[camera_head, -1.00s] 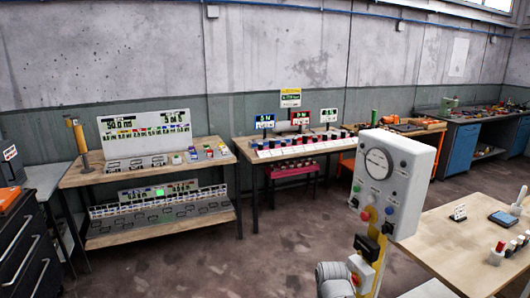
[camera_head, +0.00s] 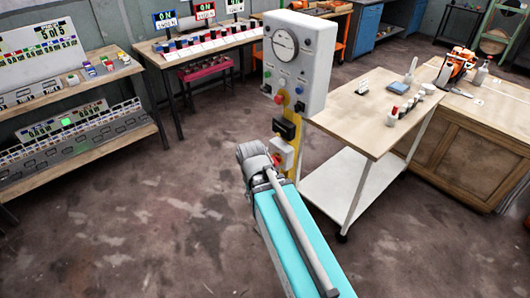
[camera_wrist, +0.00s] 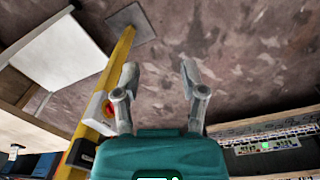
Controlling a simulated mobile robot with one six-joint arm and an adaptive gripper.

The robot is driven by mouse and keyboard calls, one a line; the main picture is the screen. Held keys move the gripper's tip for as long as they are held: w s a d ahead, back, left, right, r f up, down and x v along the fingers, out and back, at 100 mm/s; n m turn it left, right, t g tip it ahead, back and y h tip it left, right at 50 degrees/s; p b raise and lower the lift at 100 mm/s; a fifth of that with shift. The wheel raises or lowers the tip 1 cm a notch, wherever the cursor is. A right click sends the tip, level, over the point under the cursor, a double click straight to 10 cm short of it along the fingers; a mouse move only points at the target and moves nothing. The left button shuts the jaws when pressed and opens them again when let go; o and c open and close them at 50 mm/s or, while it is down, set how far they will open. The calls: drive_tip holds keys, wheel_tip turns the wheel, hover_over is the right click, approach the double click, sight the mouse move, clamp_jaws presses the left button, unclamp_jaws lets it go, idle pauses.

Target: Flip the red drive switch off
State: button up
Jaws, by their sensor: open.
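A long bench (camera_head: 143,47) at the back carries a row of white switch units (camera_head: 212,42) with dark, red and blue parts. A red-framed sign (camera_head: 205,11) reading ON stands behind the row, between a blue-framed sign (camera_head: 165,20) and another sign (camera_head: 235,5). Which single switch is the red drive one is too small to tell. My gripper (camera_wrist: 158,76) is open and empty in the wrist view, its two grey fingers over bare floor. The bench is well beyond my arm.
A yellow post (camera_head: 297,150) with a grey gauge box (camera_head: 297,60) and a red button stands close by my arm; it also shows beside my fingers (camera_wrist: 117,62). A white-legged table (camera_head: 350,108) is at right, a shelf unit (camera_head: 95,152) at left. The middle floor is clear.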

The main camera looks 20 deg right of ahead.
drive_tip(key=w+d+f+h+b, duration=0.4)
drive_tip(key=w+f+b, duration=0.2)
drive_tip(key=f+b, duration=0.25)
drive_tip(key=m+t+h+b, duration=0.2)
drive_tip(key=t+h+b, duration=0.75)
drive_tip(key=b, duration=1.65)
approach(273, 161)
drive_tip(key=a+f+g+h, duration=0.2)
drive_tip(key=a+g+h, duration=0.1)
drive_tip(key=a, duration=0.2)
drive_tip(key=shift+w+d+r+y, duration=0.2)
drive_tip(key=shift+w+y, duration=0.05)
drive_tip(key=shift+w, duration=0.05)
drive_tip(key=shift+d, duration=0.15)
drive_tip(key=shift+x, duration=6.75)
drive_tip(key=shift+w+r, duration=0.1)
drive_tip(key=shift+c, duration=0.2)
clamp_jaws()
